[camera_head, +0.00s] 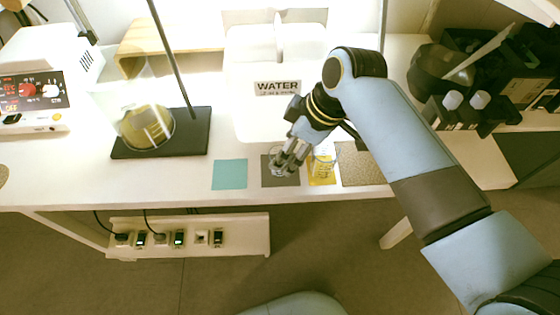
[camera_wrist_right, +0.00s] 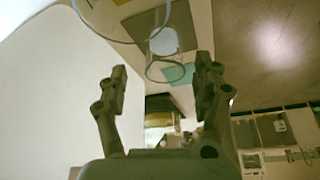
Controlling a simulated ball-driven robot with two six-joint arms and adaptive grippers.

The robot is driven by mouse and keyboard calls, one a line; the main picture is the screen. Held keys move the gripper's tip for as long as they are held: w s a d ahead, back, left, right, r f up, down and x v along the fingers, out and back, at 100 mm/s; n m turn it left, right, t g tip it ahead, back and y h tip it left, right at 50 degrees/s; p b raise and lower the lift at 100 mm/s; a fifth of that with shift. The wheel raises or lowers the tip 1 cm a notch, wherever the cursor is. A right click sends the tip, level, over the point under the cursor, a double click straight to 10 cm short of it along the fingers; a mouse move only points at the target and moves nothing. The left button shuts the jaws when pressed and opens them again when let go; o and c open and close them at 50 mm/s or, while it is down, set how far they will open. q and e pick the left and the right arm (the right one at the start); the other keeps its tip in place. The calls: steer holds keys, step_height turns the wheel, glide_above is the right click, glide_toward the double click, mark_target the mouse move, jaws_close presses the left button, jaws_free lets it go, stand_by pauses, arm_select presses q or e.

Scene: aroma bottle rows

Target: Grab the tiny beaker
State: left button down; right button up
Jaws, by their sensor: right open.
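The tiny beaker, a small clear glass (camera_wrist_right: 166,70), shows in the right wrist view ahead of my right gripper (camera_wrist_right: 161,78), between the lines of its two fingers. My right gripper is open, with no object visibly clamped. In the head view my right gripper (camera_head: 285,160) points down over a dark square mat (camera_head: 283,179), and its fingers partly hide a small glass there. A larger clear glass (camera_head: 324,157) stands beside it on a yellow card (camera_head: 321,176); a large glass rim (camera_wrist_right: 122,40) also shows in the right wrist view. My left gripper is not in view.
A white water container (camera_head: 248,110) stands behind my right gripper. A teal mat (camera_head: 229,174) lies left and a speckled mat (camera_head: 362,168) right. A flask (camera_head: 146,127) on a dark stand (camera_head: 190,140) is further left. Dark bottles (camera_head: 470,108) stand at the right.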

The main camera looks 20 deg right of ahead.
steer(key=x, duration=0.4)
steer(key=shift+s+a, duration=0.2)
steer(key=shift+a, duration=0.05)
steer(key=c, duration=1.3)
steer(key=shift+o, duration=0.2)
